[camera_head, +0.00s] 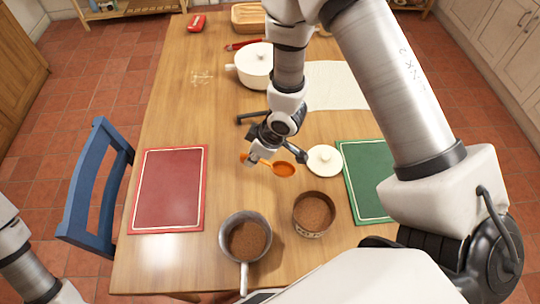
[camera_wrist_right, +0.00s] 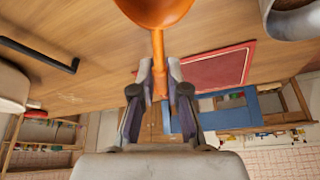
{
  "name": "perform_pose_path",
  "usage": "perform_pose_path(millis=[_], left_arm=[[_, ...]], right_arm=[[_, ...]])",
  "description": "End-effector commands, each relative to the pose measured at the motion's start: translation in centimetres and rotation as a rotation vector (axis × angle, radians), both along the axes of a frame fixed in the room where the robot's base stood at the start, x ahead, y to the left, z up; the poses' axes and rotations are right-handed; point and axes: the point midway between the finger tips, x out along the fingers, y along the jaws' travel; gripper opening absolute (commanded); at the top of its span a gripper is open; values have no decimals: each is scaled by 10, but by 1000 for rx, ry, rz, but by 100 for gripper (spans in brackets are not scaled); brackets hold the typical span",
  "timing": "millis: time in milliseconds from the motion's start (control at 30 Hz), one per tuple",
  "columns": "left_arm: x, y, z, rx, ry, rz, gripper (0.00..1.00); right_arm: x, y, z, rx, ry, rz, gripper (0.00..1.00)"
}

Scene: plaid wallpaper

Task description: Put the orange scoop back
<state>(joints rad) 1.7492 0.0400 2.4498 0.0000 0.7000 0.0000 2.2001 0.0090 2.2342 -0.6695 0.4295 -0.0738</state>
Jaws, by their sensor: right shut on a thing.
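The orange scoop (camera_head: 284,170) is above the middle of the table, its bowl pointing right toward the cream lid (camera_head: 324,160). My right gripper (camera_head: 257,158) is shut on the scoop's handle. In the right wrist view the orange scoop (camera_wrist_right: 157,12) extends from between the fingertips of my right gripper (camera_wrist_right: 160,75). No contents show in its bowl. A round tin (camera_head: 314,234) of brown grounds stands open below and right of the scoop. A grey saucepan (camera_head: 267,257), also holding brown grounds, stands to the tin's left. My left gripper is out of view.
A red mat (camera_head: 170,190) lies left and a green mat (camera_head: 365,170) right. A white lidded pot (camera_head: 255,68), a pale cloth (camera_head: 338,85) and a black bent handle (camera_head: 250,118) are farther back. A blue chair (camera_head: 90,185) stands at the left.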

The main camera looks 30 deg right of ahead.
Motion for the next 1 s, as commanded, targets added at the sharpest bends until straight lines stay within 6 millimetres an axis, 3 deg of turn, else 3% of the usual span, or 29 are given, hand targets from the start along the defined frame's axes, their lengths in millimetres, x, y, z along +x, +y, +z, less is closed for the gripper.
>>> perform_pose_path(millis=[533,900,933,1000], left_arm=[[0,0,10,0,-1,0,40],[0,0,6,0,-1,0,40],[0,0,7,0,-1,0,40],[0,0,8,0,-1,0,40]], right_arm=[[0,0,-92,-8,15,-2,0],[0,0,-102,-7,12,-1,0],[0,0,-101,-8,12,-1,21],[0,0,-100,-8,12,-1,39]])
